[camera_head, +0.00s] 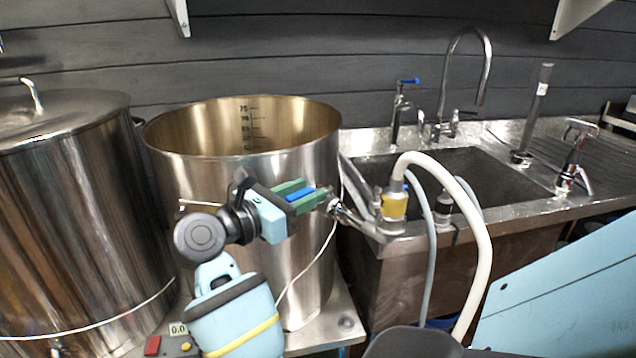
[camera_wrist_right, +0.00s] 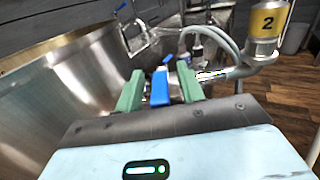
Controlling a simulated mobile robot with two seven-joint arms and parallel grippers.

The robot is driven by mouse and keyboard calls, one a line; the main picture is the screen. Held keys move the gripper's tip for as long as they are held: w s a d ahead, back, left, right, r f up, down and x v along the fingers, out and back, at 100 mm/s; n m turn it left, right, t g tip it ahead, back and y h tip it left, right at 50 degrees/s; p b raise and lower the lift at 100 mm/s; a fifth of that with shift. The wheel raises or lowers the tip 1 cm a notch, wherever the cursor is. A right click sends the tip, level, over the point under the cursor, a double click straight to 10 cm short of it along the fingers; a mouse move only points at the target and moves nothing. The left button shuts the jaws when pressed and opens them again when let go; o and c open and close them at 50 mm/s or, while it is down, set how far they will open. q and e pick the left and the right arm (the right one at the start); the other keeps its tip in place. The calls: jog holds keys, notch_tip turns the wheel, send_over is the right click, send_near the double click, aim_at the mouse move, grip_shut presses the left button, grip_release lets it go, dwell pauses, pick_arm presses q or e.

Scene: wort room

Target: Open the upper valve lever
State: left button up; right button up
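The upper valve lever has a blue handle (camera_head: 300,194) and sits at the right side of the open steel kettle (camera_head: 235,185). My right gripper (camera_head: 304,196) reaches it from the left with its green fingers on either side of the handle. In the right wrist view the blue handle (camera_wrist_right: 160,88) stands between the two fingers of the right gripper (camera_wrist_right: 159,86), with a narrow gap visible on each side. The gripper looks open around the handle. The valve body (camera_head: 335,206) is partly hidden behind the fingers. My left gripper is not in view.
A pipe fitting with a yellow label (camera_head: 394,206) and a white hose (camera_head: 470,220) stand just right of the valve. A steel sink (camera_head: 480,210) with taps lies behind them. A lidded steel vessel (camera_head: 75,210) stands at left.

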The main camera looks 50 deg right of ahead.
jog(key=shift+s+d, duration=0.1)
jog(key=shift+d, duration=0.6)
jog(key=shift+a, duration=0.15)
jog(key=shift+c, duration=0.5)
grip_shut()
